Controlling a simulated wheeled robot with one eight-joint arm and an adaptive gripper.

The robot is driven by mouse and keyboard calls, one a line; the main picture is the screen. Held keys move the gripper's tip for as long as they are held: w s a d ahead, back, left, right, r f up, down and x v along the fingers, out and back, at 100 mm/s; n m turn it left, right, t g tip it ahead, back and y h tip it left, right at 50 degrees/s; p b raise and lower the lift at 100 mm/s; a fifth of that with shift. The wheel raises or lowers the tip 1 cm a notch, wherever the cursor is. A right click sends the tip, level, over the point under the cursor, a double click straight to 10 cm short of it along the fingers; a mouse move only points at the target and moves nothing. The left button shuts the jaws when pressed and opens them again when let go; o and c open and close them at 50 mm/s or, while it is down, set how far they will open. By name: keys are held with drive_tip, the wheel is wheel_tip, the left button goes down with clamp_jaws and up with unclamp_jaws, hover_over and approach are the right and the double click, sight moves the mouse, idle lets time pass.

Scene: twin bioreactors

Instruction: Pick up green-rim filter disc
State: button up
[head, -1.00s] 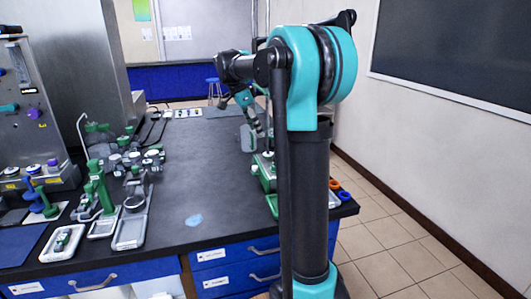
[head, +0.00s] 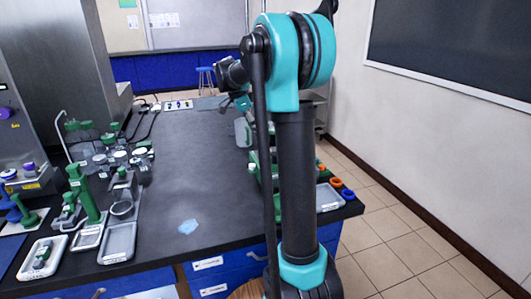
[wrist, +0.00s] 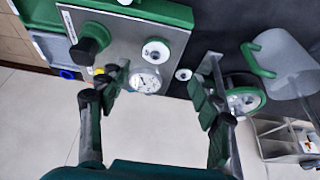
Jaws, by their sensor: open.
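In the wrist view, a round white-faced piece with a green rim (wrist: 245,99) is at the right, partly behind my right finger. It looks like the green-rim filter disc, but I cannot be sure. A smaller white disc in a green surround (wrist: 156,51) sits on a grey panel, so the two could be confused. My gripper (wrist: 161,82) is open, with nothing between its fingers. In the head view my arm hides most of the gripper.
A clear vessel with a green handle (wrist: 285,65) stands right of the green-rimmed piece. Pale floor lies below the panel edge. In the head view, trays and green-and-white fittings crowd the bench's left (head: 118,241); its middle is clear apart from a pale blue patch (head: 188,226).

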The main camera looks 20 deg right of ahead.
drive_tip(key=x, duration=0.3)
drive_tip(key=shift+d+f, duration=0.1)
drive_tip(key=shift+s+x, duration=0.2)
drive_tip(key=shift+x, duration=1.15)
drive_tip(key=shift+s+x, duration=0.15)
drive_tip(key=shift+x, duration=1.2)
drive_tip(key=shift+d, duration=0.2)
drive_tip(key=c, duration=0.9)
